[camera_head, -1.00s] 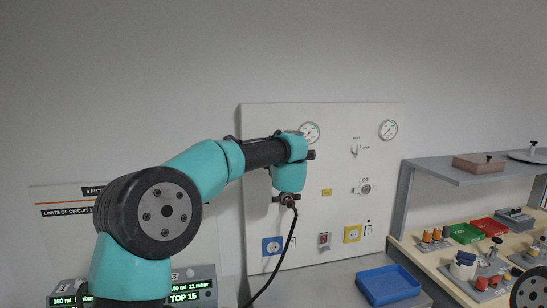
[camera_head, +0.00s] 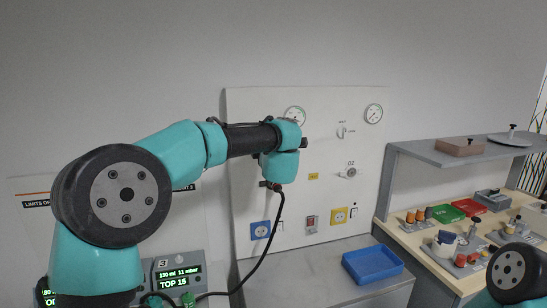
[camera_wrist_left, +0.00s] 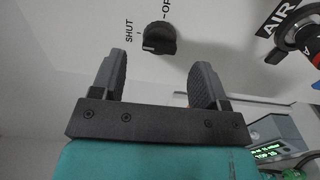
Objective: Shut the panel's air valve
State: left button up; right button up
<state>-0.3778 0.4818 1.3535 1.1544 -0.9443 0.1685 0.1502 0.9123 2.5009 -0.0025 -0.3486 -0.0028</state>
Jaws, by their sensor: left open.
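The air valve knob (camera_wrist_left: 160,38) is a dark round knob on the white panel (camera_head: 325,200), between the words SHUT and OP in the left wrist view. A small pale mark shows at its lower left; I cannot tell surely which way it points. My left gripper (camera_wrist_left: 157,72) is open, with its two fingers either side of and short of the knob, apart from it. In the head view my left arm covers the knob and the fingers. My right gripper is out of view; only part of my right arm shows at the lower right.
The panel also carries gauges (camera_head: 374,113), another valve (camera_head: 342,131), an O2 outlet (camera_head: 348,172) and sockets. A blue tray (camera_head: 372,265) lies on the grey counter. A shelf and bench stand right.

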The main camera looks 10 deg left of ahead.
pick_arm(q)
jog(key=v, duration=1.3)
jog(key=shift+d+f, duration=0.1)
